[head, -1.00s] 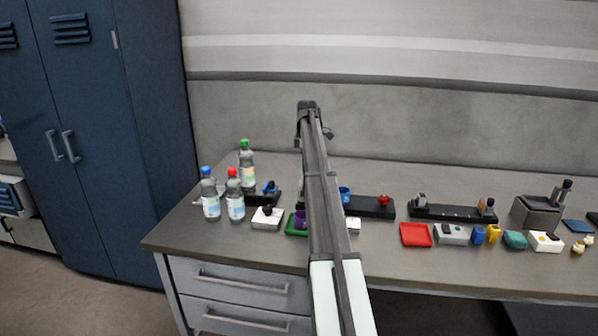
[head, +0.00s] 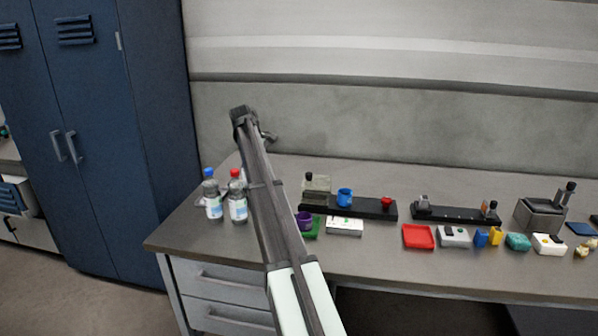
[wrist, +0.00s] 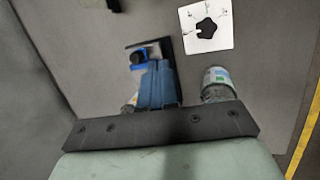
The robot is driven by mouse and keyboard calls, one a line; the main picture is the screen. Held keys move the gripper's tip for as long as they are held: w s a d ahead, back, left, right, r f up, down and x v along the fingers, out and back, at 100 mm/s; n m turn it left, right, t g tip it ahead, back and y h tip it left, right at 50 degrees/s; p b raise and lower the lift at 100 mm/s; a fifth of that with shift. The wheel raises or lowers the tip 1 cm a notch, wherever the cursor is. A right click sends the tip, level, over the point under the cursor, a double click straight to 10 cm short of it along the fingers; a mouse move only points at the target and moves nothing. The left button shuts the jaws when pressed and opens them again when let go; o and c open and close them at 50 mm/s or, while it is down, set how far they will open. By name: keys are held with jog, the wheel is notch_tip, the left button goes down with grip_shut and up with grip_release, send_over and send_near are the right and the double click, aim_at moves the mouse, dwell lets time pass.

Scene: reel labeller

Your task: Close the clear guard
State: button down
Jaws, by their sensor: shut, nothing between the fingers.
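A clear, see-through panel (head: 317,184), which looks like the guard, stands upright at the left end of a long black base (head: 352,207) on the bench. The base also carries a blue cup-like part (head: 344,197) and a red knob (head: 386,203). My arm crosses the head view to the left of the panel, clear of it in the picture, and hides my fingers there. In the wrist view my gripper (wrist: 158,70) is shut and empty, pointing down at the bench beside a bottle. The panel is not in the wrist view.
Bottles with blue (head: 212,195) and red (head: 237,197) caps stand at the bench's left end. A white plate with a black knob (wrist: 207,27) lies near my fingers. A purple cup (head: 304,221), white box (head: 345,227) and red tray (head: 418,236) are in front of the base.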

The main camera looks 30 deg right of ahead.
jog(key=s+d+f+m+h, duration=0.1)
jog(key=d+f+m, duration=0.1)
jog(key=d+m, duration=0.5)
jog(key=d+f+m+h, duration=0.2)
jog(key=d+f+m, duration=0.1)
jog(key=d+m, duration=0.4)
jog(key=shift+s+f+m, duration=0.25)
jog(key=shift+s+m, duration=0.15)
jog(key=shift+m, duration=0.5)
jog(key=s+d, duration=0.9)
jog(key=shift+s+d, duration=0.25)
